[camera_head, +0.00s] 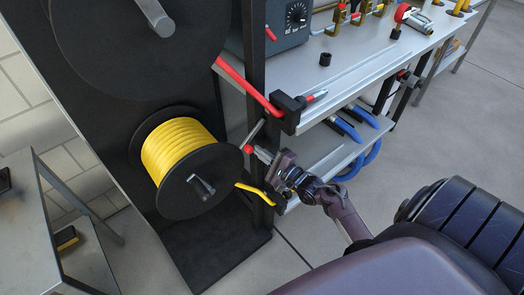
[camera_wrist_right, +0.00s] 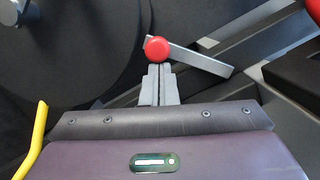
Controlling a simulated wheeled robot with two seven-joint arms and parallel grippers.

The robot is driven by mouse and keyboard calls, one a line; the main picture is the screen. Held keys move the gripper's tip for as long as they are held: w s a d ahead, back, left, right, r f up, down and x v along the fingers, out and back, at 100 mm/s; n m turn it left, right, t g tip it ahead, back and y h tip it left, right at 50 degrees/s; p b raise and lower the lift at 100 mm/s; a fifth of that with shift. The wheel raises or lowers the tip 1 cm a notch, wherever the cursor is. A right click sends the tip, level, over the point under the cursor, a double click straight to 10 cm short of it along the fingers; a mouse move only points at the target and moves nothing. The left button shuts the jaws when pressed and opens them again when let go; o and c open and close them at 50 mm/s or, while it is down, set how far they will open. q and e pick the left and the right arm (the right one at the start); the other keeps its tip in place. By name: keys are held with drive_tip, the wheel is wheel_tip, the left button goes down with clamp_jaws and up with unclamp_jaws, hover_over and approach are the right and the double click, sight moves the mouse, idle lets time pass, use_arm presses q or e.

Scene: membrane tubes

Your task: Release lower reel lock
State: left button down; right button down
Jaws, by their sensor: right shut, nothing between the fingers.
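The lower reel (camera_head: 203,180) has black flanges and is wound with yellow tube (camera_head: 172,147). It is mounted on the dark stand, and its dark flange also fills the upper left of the right wrist view (camera_wrist_right: 75,60). The reel lock is a grey lever with a red ball knob (camera_head: 248,149). In the right wrist view the red knob (camera_wrist_right: 157,48) sits at the end of the slanted grey lever (camera_wrist_right: 200,62). My right gripper (camera_head: 262,155) is shut and empty, its fingertips (camera_wrist_right: 158,72) right at the knob. I cannot tell whether they touch it. My left gripper is out of view.
A red tube (camera_head: 247,88) runs to a black clamp block (camera_head: 288,108) above my gripper. A yellow tube end (camera_head: 255,192) sticks out just below it. Open floor lies at right.

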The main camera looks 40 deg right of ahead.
sight(252, 149)
drive_tip(key=shift+a+r, duration=0.1)
drive_tip(key=shift+s+a+r+m+t+h+p, duration=0.1)
drive_tip(key=shift+a+r+m+t+h+p, duration=0.35)
drive_tip(key=shift+m+p, duration=1.15)
drive_tip(key=shift+w+a+r+m+p, duration=0.1)
drive_tip(key=shift+a+r+m+p, duration=0.7)
drive_tip(key=shift+m+p, duration=0.75)
drive_tip(key=shift+s+a+r+m+t+h+p, duration=0.1)
drive_tip(key=shift+a+r+m+t+h+p, duration=0.2)
drive_tip(key=shift+r+m+p, duration=1.2)
drive_tip(key=shift+f+p, duration=0.4)
drive_tip(key=shift+f, duration=0.25)
